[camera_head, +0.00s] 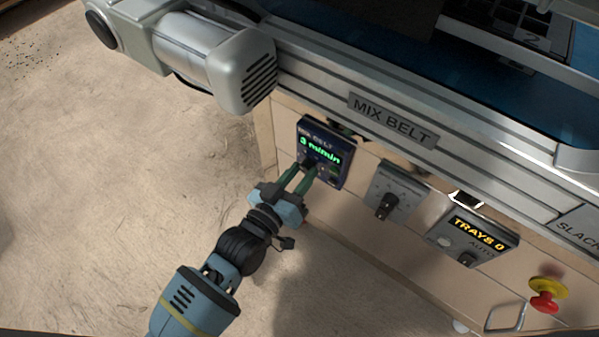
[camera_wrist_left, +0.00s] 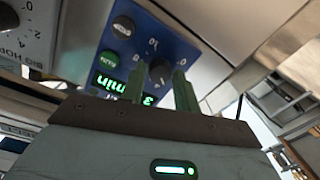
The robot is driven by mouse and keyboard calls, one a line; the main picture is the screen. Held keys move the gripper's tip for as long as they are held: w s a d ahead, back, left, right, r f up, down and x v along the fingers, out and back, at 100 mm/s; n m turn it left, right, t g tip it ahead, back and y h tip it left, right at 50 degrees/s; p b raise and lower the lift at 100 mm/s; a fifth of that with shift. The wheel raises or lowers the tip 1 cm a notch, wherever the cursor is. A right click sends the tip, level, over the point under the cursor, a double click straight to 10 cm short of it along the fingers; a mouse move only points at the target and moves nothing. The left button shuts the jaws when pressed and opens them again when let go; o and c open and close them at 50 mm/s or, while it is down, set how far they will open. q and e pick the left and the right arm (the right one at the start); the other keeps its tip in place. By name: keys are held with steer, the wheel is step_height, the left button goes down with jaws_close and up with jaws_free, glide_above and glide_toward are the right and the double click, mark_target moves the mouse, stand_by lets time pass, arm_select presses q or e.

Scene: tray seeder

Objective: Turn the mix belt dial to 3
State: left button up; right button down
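The mix belt box (camera_head: 323,153) is a dark blue panel on the machine's front, with a green display reading 3 m/min. In the left wrist view the display (camera_wrist_left: 112,88) shows upside down. The mix belt dial (camera_wrist_left: 160,72) is a dark round knob with numbers around it on the blue face (camera_wrist_left: 168,40). My left gripper (camera_head: 308,169) reaches the box from below. Its two green fingers stand apart on either side of the dial in the left wrist view (camera_wrist_left: 160,82), with small gaps showing. Contact is hard to make out. My right gripper is not in view.
A grey box with a black knob (camera_head: 386,206) sits right of the mix belt box. Further right are a TRAYS 0 box (camera_head: 477,238) and a red emergency button (camera_head: 545,301). A grey motor (camera_head: 238,75) juts out at upper left. The floor is clear at left.

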arm_select(q)
steer(key=o, duration=0.3)
steer(key=p+v, duration=0.2)
steer(key=v, duration=0.5)
steer(key=shift+s+a, duration=0.25)
steer(key=shift+s, duration=0.05)
stand_by(0.4)
